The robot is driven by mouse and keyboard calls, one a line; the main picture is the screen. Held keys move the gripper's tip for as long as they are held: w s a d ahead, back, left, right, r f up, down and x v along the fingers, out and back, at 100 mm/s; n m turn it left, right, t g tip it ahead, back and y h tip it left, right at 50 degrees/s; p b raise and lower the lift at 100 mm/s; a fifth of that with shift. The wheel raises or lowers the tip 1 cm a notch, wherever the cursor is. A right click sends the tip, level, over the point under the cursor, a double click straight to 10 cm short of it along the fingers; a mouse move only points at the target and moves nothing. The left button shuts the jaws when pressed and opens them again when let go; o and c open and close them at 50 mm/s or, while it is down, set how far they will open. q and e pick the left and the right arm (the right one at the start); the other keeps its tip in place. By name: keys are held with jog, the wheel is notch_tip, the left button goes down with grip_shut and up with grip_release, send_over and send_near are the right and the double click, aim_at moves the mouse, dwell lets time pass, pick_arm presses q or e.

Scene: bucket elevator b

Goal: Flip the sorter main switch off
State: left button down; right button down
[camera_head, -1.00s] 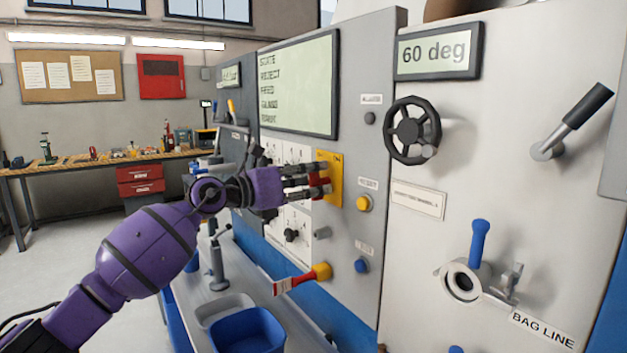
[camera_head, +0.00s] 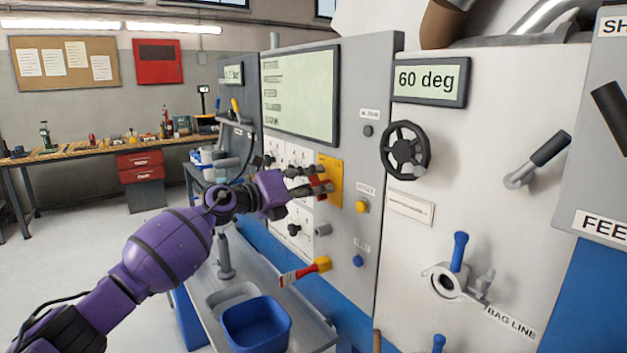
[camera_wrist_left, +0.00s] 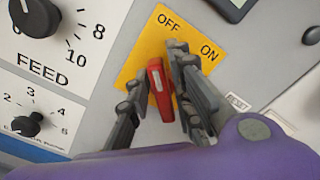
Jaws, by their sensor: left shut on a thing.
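The sorter main switch is a red handle (camera_wrist_left: 160,88) on a yellow plate (camera_wrist_left: 142,60) marked OFF and ON. In the left wrist view the handle's upper end leans slightly left, nearer the OFF mark than the ON mark. My left gripper (camera_wrist_left: 160,98) has its dark fingers on both sides of the red handle and is shut on it. In the head view my left gripper (camera_head: 318,182) is at the yellow plate (camera_head: 336,172) and partly covers the red handle. My right gripper is not in view.
A yellow button (camera_head: 361,207), a blue button (camera_head: 358,261) and a handwheel (camera_head: 405,150) are right of the switch. Feed knobs (camera_wrist_left: 34,16) are on its left. A display (camera_head: 301,95) is above.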

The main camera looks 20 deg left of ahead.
pick_arm(q)
jog(key=shift+d+r, duration=0.1)
jog(key=shift+r, duration=0.05)
jog(key=c, duration=1.7)
grip_release()
